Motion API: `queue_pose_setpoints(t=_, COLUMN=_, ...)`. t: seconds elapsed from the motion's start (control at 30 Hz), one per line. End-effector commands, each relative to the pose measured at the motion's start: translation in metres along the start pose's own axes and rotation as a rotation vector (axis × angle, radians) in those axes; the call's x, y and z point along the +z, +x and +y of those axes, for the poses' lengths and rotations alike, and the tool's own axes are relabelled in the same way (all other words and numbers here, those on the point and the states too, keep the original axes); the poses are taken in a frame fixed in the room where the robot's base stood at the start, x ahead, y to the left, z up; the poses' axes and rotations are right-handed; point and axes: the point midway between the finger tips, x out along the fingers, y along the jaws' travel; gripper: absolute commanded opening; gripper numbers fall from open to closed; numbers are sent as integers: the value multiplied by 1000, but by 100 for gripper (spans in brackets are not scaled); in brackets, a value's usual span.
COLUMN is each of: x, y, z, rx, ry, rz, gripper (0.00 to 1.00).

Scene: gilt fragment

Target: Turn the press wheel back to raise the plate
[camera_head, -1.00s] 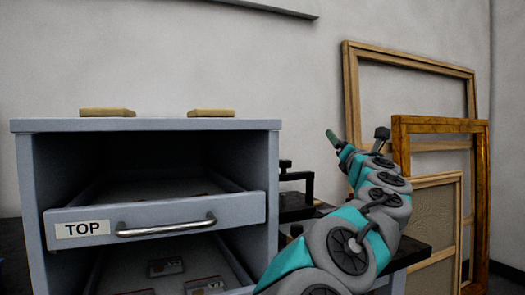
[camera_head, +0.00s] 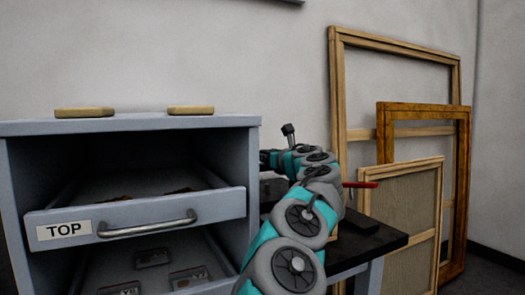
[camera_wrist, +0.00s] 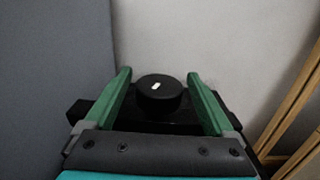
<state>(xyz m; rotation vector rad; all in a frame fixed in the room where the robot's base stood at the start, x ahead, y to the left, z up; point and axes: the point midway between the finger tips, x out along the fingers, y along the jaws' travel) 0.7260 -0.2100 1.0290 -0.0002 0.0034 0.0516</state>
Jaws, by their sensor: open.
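In the wrist view, a black round wheel or knob (camera_wrist: 160,100) with a small white mark on its top sits above a dark bar. My gripper (camera_wrist: 158,74) is open, with one green finger on each side of the knob. Gaps show between the knob and both fingers, and nothing is held. Whether the fingers are level with the knob or above it is unclear. In the head view my arm hides most of the press and my fingers. The plate cannot be made out.
A grey cabinet (camera_head: 130,125) with an open drawer labelled TOP (camera_head: 66,231) stands left of my arm. A dark bench top (camera_head: 372,246) lies right of it, with a red-tipped rod (camera_head: 360,184) above. Wooden frames (camera_head: 452,180) lean on the wall.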

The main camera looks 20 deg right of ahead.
Motion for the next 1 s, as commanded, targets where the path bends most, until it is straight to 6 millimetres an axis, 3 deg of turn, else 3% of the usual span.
queue_pose_setpoints(t=0.17, x=2, y=15, z=1, rx=1, ry=-1, rz=-2, gripper=89)
queue_pose_setpoints(t=0.47, x=2, y=17, z=1, rx=-1, ry=0, rz=-3, gripper=89)
queue_pose_setpoints(t=1.0, x=2, y=17, z=0, rx=-1, ry=0, rz=-3, gripper=28)
